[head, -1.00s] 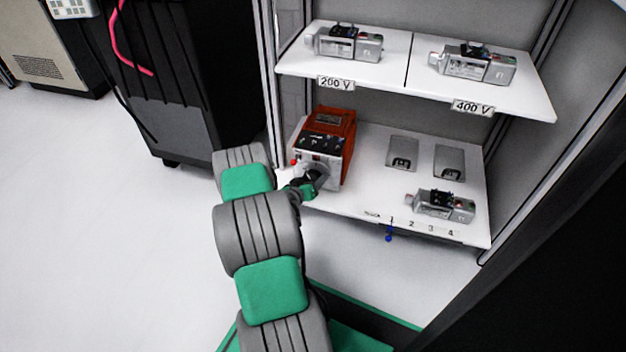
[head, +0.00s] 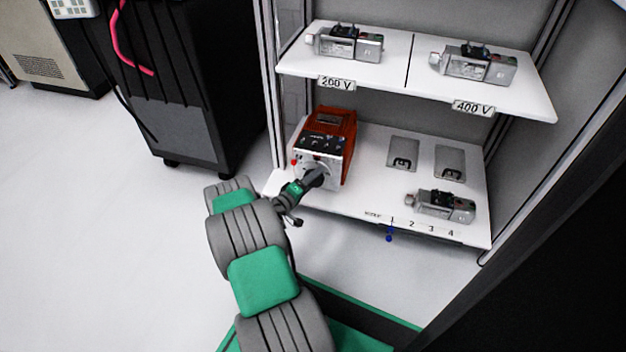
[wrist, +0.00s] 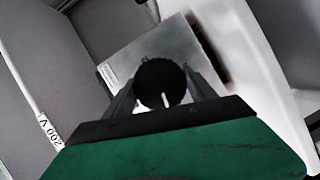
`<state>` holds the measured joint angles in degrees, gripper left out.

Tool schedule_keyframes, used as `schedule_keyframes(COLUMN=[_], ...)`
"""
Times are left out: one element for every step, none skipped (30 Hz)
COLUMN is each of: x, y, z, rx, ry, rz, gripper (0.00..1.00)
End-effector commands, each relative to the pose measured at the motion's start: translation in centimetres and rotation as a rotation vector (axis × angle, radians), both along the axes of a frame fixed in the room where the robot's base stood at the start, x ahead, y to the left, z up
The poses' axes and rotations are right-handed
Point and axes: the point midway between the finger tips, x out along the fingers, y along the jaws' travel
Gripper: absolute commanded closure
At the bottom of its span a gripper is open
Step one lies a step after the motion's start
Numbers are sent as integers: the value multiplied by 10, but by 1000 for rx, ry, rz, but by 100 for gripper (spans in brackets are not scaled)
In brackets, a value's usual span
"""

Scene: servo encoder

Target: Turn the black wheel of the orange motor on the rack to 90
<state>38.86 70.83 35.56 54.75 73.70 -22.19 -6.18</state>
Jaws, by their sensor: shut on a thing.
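The orange motor (head: 345,128) sits at the left end of the lower rack shelf (head: 370,170), with its pale front face toward my arm. Its black wheel (wrist: 160,82) shows in the wrist view as a dark disc with a white mark at its lower edge. My gripper (head: 316,178) is at the motor's front and is shut on the wheel, one finger on each side of it. In the head view the gripper mostly hides the wheel. The number scale around the wheel cannot be read.
Grey motors stand on the upper shelf over the labels 200 V (head: 336,83) and 400 V (head: 473,107). Another grey motor (head: 440,205) lies at the lower shelf's right, near numbered marks. A black cabinet (head: 190,80) stands at the left. The floor before it is clear.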

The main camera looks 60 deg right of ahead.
Motion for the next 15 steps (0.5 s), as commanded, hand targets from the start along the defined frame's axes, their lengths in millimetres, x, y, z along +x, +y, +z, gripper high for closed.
schedule_keyframes(x=[2, 1, 2, 2, 2, 1, 1, 1, 1, 1, 1, 1, 1, 1, 1], y=[1, 1, 1, 1, 1, 1, 1, 1, 1, 1, 1, 1, 0, 0, 0], z=[-2, -2, -2, -2, -2, -2, -2, -2, -2, -2, -2, -2, -2, -1, -1], rx=[-3, -6, -9, -11, -13, -16, -17, -18, -20, -21, -22, -24, -24, -25, -25], ry=[28, 46, 66, 81, 93, 110, 121, 129, 141, 148, 153, 159, 162, 165, 168], rz=[5, 5, 5, 5, 5, 5, 4, 4, 4, 4, 4, 4, 4, 4, 4], gripper=[76, 76, 76, 76, 76, 76, 76, 76, 76, 76, 76, 76, 76, 76, 76])
